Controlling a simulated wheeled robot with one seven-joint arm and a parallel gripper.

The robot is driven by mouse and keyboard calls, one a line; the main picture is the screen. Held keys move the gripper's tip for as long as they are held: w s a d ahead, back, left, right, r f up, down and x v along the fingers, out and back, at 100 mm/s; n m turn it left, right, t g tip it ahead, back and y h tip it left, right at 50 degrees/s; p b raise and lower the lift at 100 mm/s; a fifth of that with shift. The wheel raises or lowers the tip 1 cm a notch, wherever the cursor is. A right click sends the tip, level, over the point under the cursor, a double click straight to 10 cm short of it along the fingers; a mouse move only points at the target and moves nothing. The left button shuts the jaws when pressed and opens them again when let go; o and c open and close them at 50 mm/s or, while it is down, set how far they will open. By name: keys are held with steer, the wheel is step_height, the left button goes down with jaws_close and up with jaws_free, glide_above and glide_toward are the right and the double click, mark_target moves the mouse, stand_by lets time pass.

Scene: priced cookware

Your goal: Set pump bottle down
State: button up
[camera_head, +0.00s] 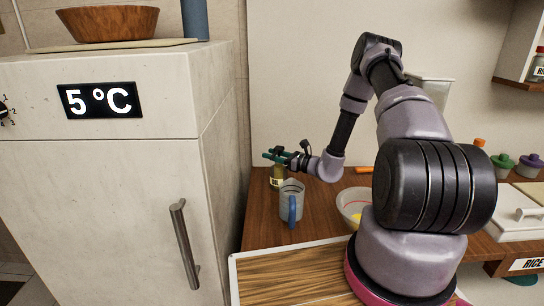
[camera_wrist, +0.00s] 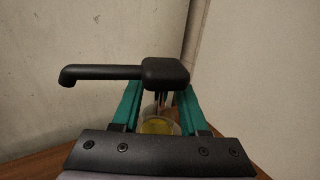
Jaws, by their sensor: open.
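The pump bottle (camera_head: 278,181) stands upright on the wooden counter (camera_head: 330,203), beside the fridge, with yellow-green contents and a dark label. Its black pump head and spout (camera_wrist: 125,75) fill the middle of the wrist view, spout toward the left. The clear body with yellow liquid (camera_wrist: 158,128) shows below it. My gripper (camera_head: 269,156) is at the bottle's top, its green fingers on either side of the neck. In the wrist view my gripper (camera_wrist: 160,100) is open, one finger each side. Whether a finger touches the bottle is unclear.
A grey jug with a blue handle (camera_head: 291,203) stands close in front of the bottle. A pale bowl (camera_head: 352,204) is to the right. The fridge (camera_head: 130,180) walls off the left. A wooden board (camera_head: 290,272) lies in front.

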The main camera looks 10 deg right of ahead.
steer(key=v, duration=1.2)
steer(key=s+a+r+n+g, duration=0.3)
steer(key=s+r+n+g, duration=0.15)
steer(key=r, duration=0.25)
steer(key=s+a+r+n+g+h, duration=0.1)
steer(key=s+a+r+n+g, duration=0.2)
steer(key=r+n, duration=0.3)
steer(key=s+a+r+n+g, duration=0.3)
steer(key=s+r+n+g, duration=0.1)
steer(key=r, duration=0.5)
steer(key=s+d+r+n+t+h, duration=0.3)
steer(key=s+r+n+h, duration=0.1)
steer(key=s+r, duration=0.4)
steer(key=s+d+r+n+t+h, duration=0.3)
steer(key=s+r+h, duration=0.3)
steer(key=s+r, duration=0.2)
steer(key=shift+n, duration=0.45)
steer(key=shift+s+d+t, duration=0.1)
steer(key=shift+t, duration=0.15)
